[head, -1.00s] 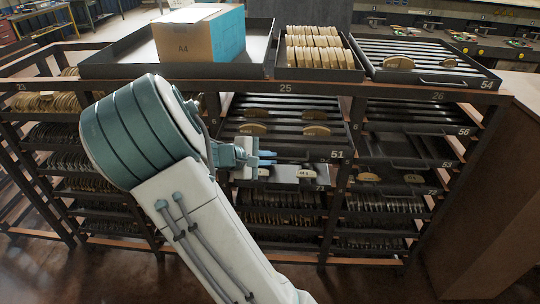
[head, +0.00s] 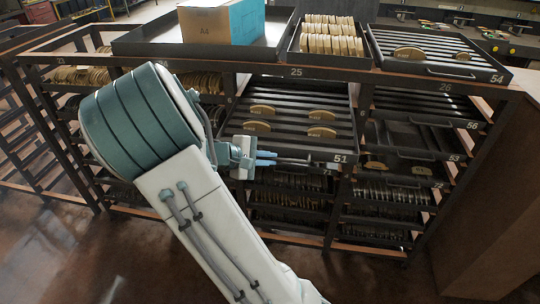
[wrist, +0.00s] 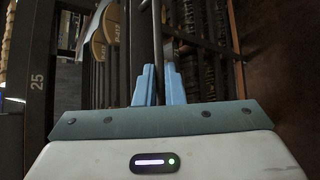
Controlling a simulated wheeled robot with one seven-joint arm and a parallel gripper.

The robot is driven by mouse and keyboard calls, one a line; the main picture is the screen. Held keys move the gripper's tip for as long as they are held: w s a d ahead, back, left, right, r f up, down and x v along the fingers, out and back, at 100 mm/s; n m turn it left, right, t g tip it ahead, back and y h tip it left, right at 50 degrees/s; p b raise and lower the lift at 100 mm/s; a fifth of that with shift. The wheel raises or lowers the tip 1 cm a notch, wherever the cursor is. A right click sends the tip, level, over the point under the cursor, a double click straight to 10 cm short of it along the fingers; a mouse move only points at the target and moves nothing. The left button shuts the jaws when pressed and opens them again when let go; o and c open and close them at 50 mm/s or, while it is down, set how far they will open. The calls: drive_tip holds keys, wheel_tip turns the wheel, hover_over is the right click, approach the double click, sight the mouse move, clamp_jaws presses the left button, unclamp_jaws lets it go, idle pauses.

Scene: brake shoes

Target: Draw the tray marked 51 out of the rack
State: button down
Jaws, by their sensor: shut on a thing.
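The tray marked 51 (head: 300,147) is a dark ribbed tray standing well out of the middle bay of the rack (head: 296,71). It carries tan brake shoes, two on the left (head: 257,127) and two on the right (head: 321,132). My gripper (head: 276,158) is at the tray's front edge, shut on its handle. In the wrist view, the blue fingertips (wrist: 160,82) close around the dark handle bar (wrist: 157,45). Two of the shoes (wrist: 100,45) show there to the left of the fingers. The tray's rear end is partly hidden under the rack's top.
On top of the rack are a large tray (head: 160,40) with a cardboard box (head: 205,25), a tray of upright shoes (head: 333,58) and tray 54 (head: 440,65). Trays 56 (head: 420,105) and 53 (head: 415,140) are at right. Open floor (head: 60,240) lies in front at left.

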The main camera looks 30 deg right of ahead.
drive_tip(key=shift+a, duration=0.1)
drive_tip(key=c, duration=1.5)
unclamp_jaws()
drive_tip(key=shift+o, duration=0.2)
drive_tip(key=s+v, duration=0.1)
drive_tip(key=v, duration=1.3)
drive_tip(key=shift+w+b, duration=0.35)
drive_tip(key=shift+w, duration=0.05)
drive_tip(key=s+a+m+t+y, duration=0.2)
drive_tip(key=s+a+y, duration=0.1)
drive_tip(key=s+y, duration=0.3)
drive_tip(key=s+a+m+t+y, duration=0.2)
drive_tip(key=s+y, duration=0.4)
drive_tip(key=s, duration=0.5)
drive_tip(key=a+f+m, duration=0.1)
drive_tip(key=a, duration=0.1)
drive_tip(key=shift+a+y, duration=0.3)
